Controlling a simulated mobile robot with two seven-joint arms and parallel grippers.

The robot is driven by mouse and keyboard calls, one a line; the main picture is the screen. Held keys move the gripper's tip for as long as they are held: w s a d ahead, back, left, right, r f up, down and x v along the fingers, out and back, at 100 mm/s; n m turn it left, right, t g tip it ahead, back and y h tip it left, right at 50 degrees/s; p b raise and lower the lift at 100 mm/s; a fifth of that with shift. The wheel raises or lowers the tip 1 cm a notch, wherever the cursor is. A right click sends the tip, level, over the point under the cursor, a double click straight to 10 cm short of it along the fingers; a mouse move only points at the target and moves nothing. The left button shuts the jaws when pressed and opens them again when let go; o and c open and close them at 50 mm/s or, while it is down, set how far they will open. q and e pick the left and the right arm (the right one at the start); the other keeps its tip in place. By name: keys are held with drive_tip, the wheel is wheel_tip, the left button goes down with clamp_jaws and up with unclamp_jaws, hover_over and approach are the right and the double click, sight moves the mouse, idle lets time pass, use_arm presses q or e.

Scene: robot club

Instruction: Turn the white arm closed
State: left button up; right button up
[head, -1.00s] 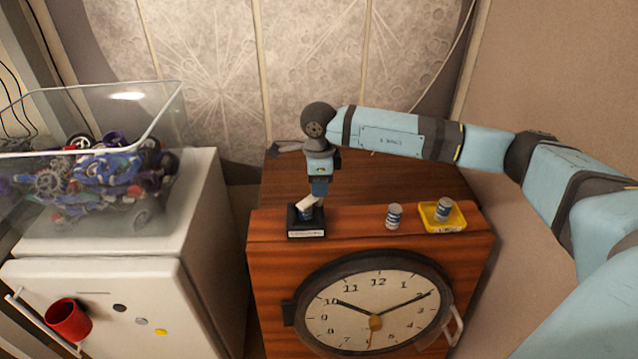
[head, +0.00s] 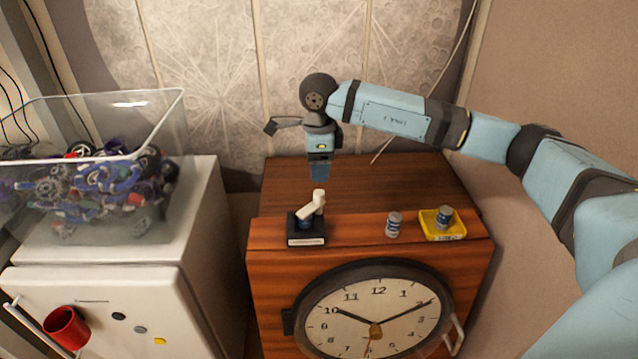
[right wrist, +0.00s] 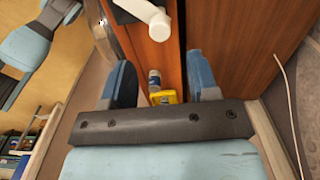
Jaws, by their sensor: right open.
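The white arm (head: 312,207) sits on a small black base with a pale label (head: 306,240), on the left front of the wooden clock cabinet's top. Its free end points up and to the right in the head view. It also shows at the top of the right wrist view (right wrist: 155,18). My right gripper (head: 320,176) hangs above and behind the white arm, apart from it. In the right wrist view its two blue fingers (right wrist: 162,82) are spread with nothing held between them. My left gripper is in neither view.
A small can (head: 394,225) stands to the right on the cabinet top (head: 370,185). A yellow tray (head: 436,234) beside it holds another can (head: 444,216). A clear bin (head: 150,105) of colourful parts stands on the white fridge (head: 205,200) at left. The cabinet top's back is bare.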

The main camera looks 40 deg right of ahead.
wheel_tip(320, 180, up, 6)
drive_tip(key=shift+a, duration=0.1)
idle(0.6)
